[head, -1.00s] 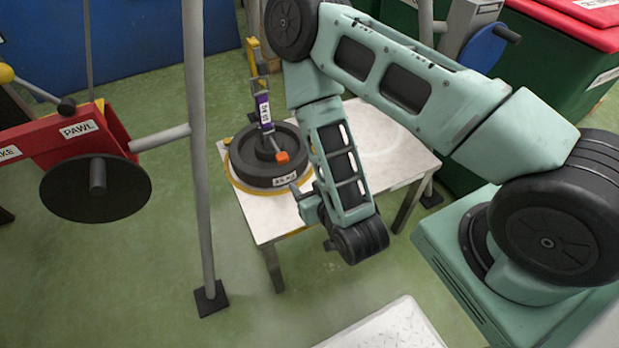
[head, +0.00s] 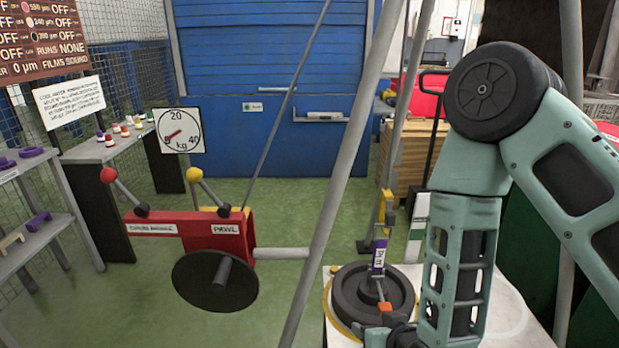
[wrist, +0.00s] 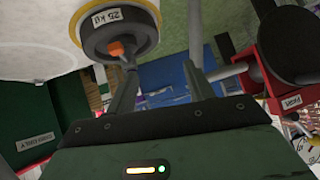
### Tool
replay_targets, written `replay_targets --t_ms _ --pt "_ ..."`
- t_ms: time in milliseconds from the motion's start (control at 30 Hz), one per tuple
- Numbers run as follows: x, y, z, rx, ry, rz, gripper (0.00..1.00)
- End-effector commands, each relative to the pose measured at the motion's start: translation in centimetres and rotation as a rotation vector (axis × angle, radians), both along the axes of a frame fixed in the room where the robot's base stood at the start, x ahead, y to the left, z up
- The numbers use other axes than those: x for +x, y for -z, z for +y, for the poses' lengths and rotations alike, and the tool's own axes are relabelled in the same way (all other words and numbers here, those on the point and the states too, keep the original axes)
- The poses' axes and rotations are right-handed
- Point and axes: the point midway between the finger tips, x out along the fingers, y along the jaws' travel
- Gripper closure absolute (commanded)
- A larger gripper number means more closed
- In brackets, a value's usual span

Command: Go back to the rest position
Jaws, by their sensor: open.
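My gripper (wrist: 163,75) is open in the wrist view, its two dark fingers apart with nothing between them. A dark round weight (wrist: 120,37) with a label and an orange piece (wrist: 116,49) appears beyond the left finger; I cannot tell whether that finger touches it. In the head view the weight (head: 350,293) sits on a pale table (head: 500,318), with the orange piece (head: 385,307) at its near side. A purple-tagged hook (head: 378,256) stands above it. My arm hangs right of the weight; my wrist is cut off at the bottom edge.
A grey slanted post (head: 335,170) stands left of the table. A red winch box (head: 218,236) with a black disc (head: 215,282) and two ball-topped levers is farther left. Shelves (head: 110,150) line the left wall. Green floor lies open before the blue shutter (head: 265,90).

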Motion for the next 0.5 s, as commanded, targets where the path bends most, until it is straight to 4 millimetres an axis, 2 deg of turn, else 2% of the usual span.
replay_targets --t_ms 33,233,367,500 --pt "0.0 -2.2 1.2 0.010 -0.039 0.035 0.47" --pt "-2.5 -7.8 4.2 -0.004 -0.198 0.223 0.47" --pt "-5.1 -11.9 5.1 -0.049 -0.304 0.336 0.47" --pt "-8.6 -16.5 4.9 -0.127 -0.408 0.451 0.47"
